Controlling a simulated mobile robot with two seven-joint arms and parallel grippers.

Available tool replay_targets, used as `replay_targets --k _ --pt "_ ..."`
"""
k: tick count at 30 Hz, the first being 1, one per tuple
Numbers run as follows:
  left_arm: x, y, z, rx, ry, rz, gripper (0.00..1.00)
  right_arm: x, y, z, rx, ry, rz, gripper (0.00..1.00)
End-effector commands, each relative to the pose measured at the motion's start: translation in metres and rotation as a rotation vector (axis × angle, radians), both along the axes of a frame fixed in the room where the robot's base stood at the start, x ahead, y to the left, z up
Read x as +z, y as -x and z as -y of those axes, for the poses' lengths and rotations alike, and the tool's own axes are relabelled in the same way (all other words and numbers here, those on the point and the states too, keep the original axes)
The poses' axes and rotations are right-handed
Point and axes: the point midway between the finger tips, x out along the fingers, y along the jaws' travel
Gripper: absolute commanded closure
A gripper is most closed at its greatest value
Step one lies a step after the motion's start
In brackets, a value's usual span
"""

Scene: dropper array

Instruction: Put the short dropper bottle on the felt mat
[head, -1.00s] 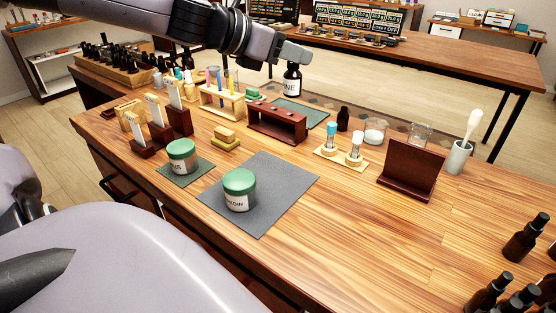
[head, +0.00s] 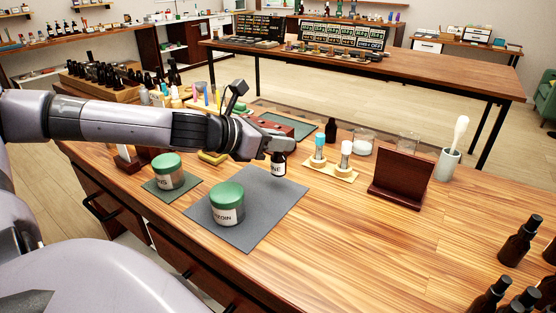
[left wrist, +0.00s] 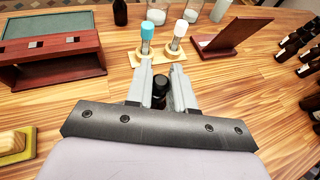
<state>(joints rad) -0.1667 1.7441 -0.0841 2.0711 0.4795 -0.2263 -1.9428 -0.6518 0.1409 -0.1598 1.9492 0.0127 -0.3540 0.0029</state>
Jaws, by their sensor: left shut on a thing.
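My left gripper (head: 282,148) is shut on a short dark dropper bottle with a white label (head: 278,168). The bottle hangs roughly upright, close to the far corner of the grey felt mat (head: 262,215). I cannot tell whether it touches anything below. In the left wrist view, the bottle's dark top (left wrist: 159,88) shows between the fingers (left wrist: 160,85); its lower part is hidden. A green-lidded jar (head: 227,204) stands on the mat's left part; its right part is bare. My right gripper is not in view.
Another green-lidded jar (head: 167,172) stands on a small green mat. Two vials (head: 345,158) in a wooden holder and a dark red stand (head: 400,180) are right of the gripper. A red-brown rack (left wrist: 50,62) is partly behind my arm.

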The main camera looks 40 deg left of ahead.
Motion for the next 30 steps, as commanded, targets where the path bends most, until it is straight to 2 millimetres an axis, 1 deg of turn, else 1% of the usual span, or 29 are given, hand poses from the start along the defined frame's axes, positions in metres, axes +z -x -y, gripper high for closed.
replay_targets --k 4,6,9,12,19,23,24,25,26,30 --pt "-0.016 0.0 0.0 0.002 0.003 -0.001 1.0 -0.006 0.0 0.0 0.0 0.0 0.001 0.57" --pt "-0.028 0.0 0.0 0.0 0.001 -0.001 1.0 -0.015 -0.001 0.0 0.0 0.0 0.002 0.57" --pt "-0.039 0.0 0.0 0.002 0.001 0.0 1.0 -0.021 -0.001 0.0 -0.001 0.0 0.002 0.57" --pt "-0.041 0.0 -0.001 0.001 -0.001 0.001 1.0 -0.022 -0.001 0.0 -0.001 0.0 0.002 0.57" --pt "-0.04 0.0 -0.001 0.001 -0.001 0.001 1.0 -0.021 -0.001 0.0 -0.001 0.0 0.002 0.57" --pt "-0.044 0.0 -0.001 0.001 -0.002 0.002 1.0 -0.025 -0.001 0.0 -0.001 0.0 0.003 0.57" --pt "-0.042 0.0 -0.001 0.001 -0.001 0.001 0.68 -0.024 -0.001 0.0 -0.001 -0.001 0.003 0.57" --pt "-0.042 0.0 -0.001 0.001 -0.001 0.001 0.58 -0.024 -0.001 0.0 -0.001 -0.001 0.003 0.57" --pt "-0.042 0.0 -0.001 0.001 -0.001 0.001 0.52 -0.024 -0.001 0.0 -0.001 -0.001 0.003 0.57" --pt "-0.042 0.0 -0.001 0.001 0.0 0.001 0.52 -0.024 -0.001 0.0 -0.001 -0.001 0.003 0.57"
